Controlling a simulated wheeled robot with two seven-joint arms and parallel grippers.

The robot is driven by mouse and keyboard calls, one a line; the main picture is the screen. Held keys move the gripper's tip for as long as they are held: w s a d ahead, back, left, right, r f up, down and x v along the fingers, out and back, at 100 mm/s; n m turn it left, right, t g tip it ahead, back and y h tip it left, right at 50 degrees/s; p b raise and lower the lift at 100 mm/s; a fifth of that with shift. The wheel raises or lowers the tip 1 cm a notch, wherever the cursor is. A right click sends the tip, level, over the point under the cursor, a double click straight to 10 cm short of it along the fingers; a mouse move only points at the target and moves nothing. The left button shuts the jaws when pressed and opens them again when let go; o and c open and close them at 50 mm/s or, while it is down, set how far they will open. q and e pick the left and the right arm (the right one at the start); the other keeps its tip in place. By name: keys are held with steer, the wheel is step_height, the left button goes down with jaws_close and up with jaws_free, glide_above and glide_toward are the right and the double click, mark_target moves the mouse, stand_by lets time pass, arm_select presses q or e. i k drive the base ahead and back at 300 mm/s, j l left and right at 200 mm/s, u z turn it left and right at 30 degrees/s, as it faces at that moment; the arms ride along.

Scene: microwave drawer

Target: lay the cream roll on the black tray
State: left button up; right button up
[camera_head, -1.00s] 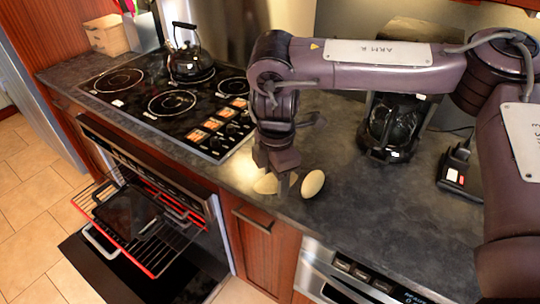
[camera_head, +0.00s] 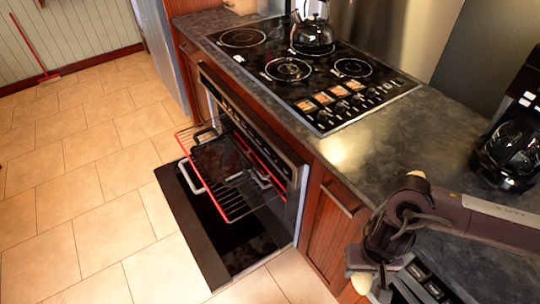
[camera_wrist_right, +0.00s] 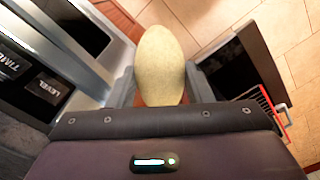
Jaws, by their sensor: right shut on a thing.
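The cream roll (camera_wrist_right: 160,60) is a pale oval held between the fingers of my right gripper (camera_wrist_right: 160,88) in the right wrist view. In the head view my right gripper (camera_head: 376,278) is low at the bottom right, in front of the counter's front edge, with part of the roll (camera_head: 357,257) showing beside it. The black tray (camera_head: 214,156) lies on the pulled-out oven rack, left of and farther from my gripper, well apart from it. My left gripper is not in view.
The oven door (camera_head: 215,238) is open below the red-edged wire rack (camera_head: 242,208). A second pale oval thing (camera_head: 416,174) shows partly behind my right arm at the counter. A kettle (camera_head: 312,34) stands on the stove. A coffee maker (camera_head: 512,148) stands at right.

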mark_target(210, 154)
steer(key=j+z, duration=0.1)
steer(key=j, duration=0.65)
steer(key=k+j, duration=0.15)
steer(key=j, duration=0.6)
steer(key=j+z, duration=0.15)
steer(key=j, duration=0.6)
steer(key=i+j, duration=0.15)
steer(key=j, duration=0.2)
steer(key=i+j+z, duration=0.1)
steer(key=j, duration=0.3)
steer(key=i+j, duration=0.25)
steer(key=i+j+z, duration=0.1)
steer(key=j, duration=0.4)
steer(key=i+j, duration=0.2)
steer(key=j, duration=0.2)
steer(key=i+j+z, duration=0.1)
steer(key=j, duration=0.3)
steer(key=i+j, duration=0.25)
steer(key=i, duration=0.25)
steer(key=i+j+z, duration=0.15)
steer(key=i, duration=0.3)
steer(key=j, duration=0.1)
